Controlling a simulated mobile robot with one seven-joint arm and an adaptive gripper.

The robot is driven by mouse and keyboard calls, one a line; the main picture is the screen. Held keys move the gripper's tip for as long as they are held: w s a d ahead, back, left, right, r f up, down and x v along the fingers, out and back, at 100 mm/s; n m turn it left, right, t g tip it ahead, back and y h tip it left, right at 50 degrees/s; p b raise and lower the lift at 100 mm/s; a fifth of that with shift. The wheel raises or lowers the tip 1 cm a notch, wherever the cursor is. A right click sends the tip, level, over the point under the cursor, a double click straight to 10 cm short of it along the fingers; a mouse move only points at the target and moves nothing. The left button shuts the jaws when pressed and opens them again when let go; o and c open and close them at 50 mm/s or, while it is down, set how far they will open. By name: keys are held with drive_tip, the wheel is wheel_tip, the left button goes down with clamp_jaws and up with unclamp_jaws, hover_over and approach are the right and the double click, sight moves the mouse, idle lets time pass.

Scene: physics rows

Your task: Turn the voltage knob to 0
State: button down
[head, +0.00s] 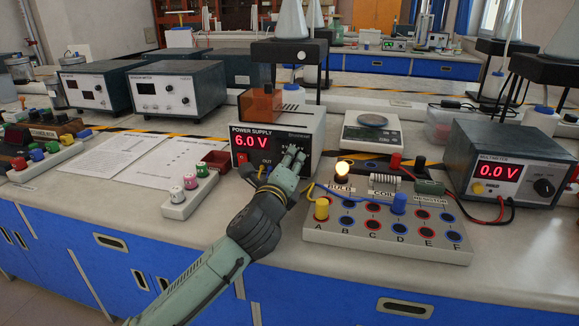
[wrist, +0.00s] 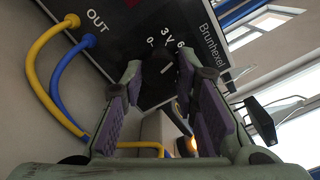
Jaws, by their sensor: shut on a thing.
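The power supply (head: 308,122) stands on the bench and its red display (head: 254,141) reads 6.0 V. My gripper (head: 293,156) reaches its front panel and covers the voltage knob in the head view. In the wrist view the black knob (wrist: 164,68) shows between the fingertips of my gripper (wrist: 160,72), with a short white mark on its face. The labels 0, 3 V and 6 (wrist: 167,38) are printed around it. The fingers are shut on the knob, one on each side.
A yellow and a blue cable (wrist: 58,75) leave the OUT sockets beside the knob. A terminal board (head: 385,240) with a lit bulb (head: 342,168) stands to the right. A multimeter (head: 512,160) reads 0.0 V. A small terminal block (head: 190,197) lies to the left.

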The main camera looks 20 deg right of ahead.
drive_tip(key=n+b, duration=0.1)
drive_tip(key=n, duration=0.2)
drive_tip(key=shift+f+n, duration=0.1)
drive_tip(key=shift+n, duration=0.3)
drive_tip(key=n, duration=0.3)
drive_tip(key=shift+n+b, duration=0.3)
drive_tip(key=shift+b, duration=0.1)
drive_tip(key=n, duration=0.5)
drive_tip(key=shift+n, duration=0.4)
drive_tip(key=shift+n+p, duration=0.3)
drive_tip(key=c, duration=1.2)
unclamp_jaws()
drive_tip(key=shift+r, duration=0.2)
drive_tip(key=shift+c, duration=0.2)
drive_tip(key=shift+s, duration=0.1)
drive_tip(key=v, duration=0.7)
drive_tip(key=shift+s+a, duration=0.15)
